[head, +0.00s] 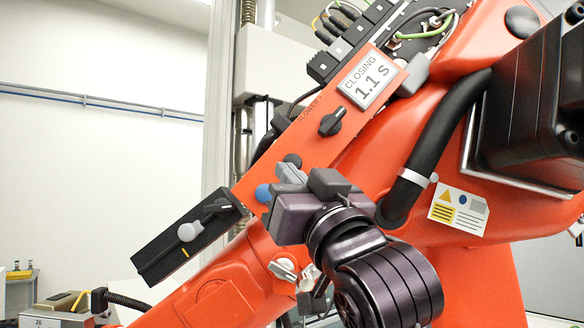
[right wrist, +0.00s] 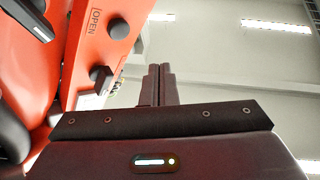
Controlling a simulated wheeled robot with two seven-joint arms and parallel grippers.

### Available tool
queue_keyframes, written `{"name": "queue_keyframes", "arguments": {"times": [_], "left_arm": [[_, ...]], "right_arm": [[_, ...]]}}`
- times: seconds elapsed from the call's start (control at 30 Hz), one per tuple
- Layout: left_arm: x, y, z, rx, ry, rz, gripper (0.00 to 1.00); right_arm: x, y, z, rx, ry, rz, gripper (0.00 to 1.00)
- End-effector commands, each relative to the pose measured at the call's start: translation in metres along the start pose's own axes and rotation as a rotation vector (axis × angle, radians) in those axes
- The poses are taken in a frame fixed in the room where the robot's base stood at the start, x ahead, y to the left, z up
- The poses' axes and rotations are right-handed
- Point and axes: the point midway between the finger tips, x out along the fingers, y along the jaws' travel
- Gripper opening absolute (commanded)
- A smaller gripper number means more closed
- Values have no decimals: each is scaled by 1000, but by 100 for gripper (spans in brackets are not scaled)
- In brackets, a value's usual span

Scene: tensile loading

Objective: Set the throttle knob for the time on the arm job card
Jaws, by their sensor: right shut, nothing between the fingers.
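The job card (head: 367,82) on the orange arm reads "CLOSING 1.1 S". Below it is a black knob (head: 332,121) with a pale pointer mark, beside a partly readable "SLOWER" label. My left gripper is not in view.
A dark round knob (head: 292,160) and a blue button (head: 263,193) lie close to my right gripper. A black box with a grey-tipped lever (head: 185,240) juts out left. An "OPEN" label (right wrist: 93,19) is on the orange panel. Black hose (head: 440,135) runs at right.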

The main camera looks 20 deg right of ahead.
Motion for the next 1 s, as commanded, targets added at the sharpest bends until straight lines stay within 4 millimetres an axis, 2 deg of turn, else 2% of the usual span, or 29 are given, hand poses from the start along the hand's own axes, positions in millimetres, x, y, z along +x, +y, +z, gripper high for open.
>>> {"name": "queue_keyframes", "arguments": {"times": [0.03, 0.1, 0.27, 0.67, 1.0], "left_arm": [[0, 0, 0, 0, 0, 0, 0], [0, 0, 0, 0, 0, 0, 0], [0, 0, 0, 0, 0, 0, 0], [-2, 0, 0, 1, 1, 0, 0], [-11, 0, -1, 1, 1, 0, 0]], "right_arm": [[0, -2, -11, -1, 24, -4, 0], [0, -3, -21, 0, 45, -8, 0], [0, -5, -28, 0, 61, -11, 0], [4, -2, -25, 0, 57, -10, 0], [36, 20, -6, 0, 56, -8, 0]]}}
